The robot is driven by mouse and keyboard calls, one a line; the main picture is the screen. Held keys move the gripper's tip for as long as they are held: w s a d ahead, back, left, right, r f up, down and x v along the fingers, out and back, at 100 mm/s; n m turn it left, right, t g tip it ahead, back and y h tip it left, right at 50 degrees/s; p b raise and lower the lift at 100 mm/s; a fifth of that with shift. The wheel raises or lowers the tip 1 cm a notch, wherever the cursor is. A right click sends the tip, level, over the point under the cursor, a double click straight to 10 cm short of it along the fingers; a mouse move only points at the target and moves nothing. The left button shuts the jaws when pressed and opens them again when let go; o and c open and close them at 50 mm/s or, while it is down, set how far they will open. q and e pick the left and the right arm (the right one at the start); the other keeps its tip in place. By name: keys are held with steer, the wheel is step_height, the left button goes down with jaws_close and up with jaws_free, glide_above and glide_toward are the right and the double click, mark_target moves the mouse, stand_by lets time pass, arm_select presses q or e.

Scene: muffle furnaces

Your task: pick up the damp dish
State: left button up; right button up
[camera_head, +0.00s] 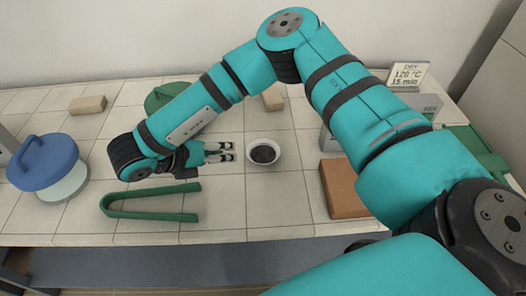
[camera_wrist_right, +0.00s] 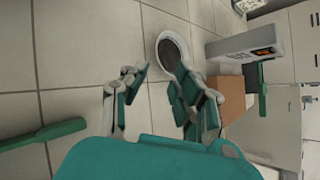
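A small white round dish (camera_head: 264,167) with dark grey contents stands upright on the tiled bench, near the middle of the head view. It also shows in the right wrist view (camera_wrist_right: 160,55), just beyond the fingertips. My right gripper (camera_head: 228,151) is low over the bench, just left of the dish, with its fingers pointing towards it. In the wrist view the two fingers (camera_wrist_right: 158,80) are spread apart with nothing between them. A small gap seems to separate the fingertips from the dish. Whether the contents are damp cannot be seen. My left gripper is not in view.
Green tongs (camera_head: 150,214) lie front left of the dish. A blue-lidded glass vessel (camera_head: 44,163) stands at far left. An orange-brown block (camera_head: 343,190) and a grey device (camera_head: 420,104) stand right. A sign (camera_head: 408,76) reads DRY 120 °C 15 min. Bench in front of the dish is clear.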

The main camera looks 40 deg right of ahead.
mark_target(258, 151)
steer(key=x, duration=0.3)
steer(key=shift+d+f, duration=0.15)
steer(key=shift+w+d+f, duration=0.15)
steer(key=shift+d+f, duration=0.15)
steer(key=shift+d, duration=0.15)
steer(key=shift+d+f, duration=0.15)
steer(key=shift+d, duration=0.05)
steer(key=x, duration=0.3)
steer(key=shift+d+f, duration=0.25)
steer(key=shift+d, duration=0.1)
steer(key=shift+w+d+f, duration=0.1)
steer(key=shift+d+f, duration=0.15)
steer(key=shift+d, duration=0.15)
jaws_close()
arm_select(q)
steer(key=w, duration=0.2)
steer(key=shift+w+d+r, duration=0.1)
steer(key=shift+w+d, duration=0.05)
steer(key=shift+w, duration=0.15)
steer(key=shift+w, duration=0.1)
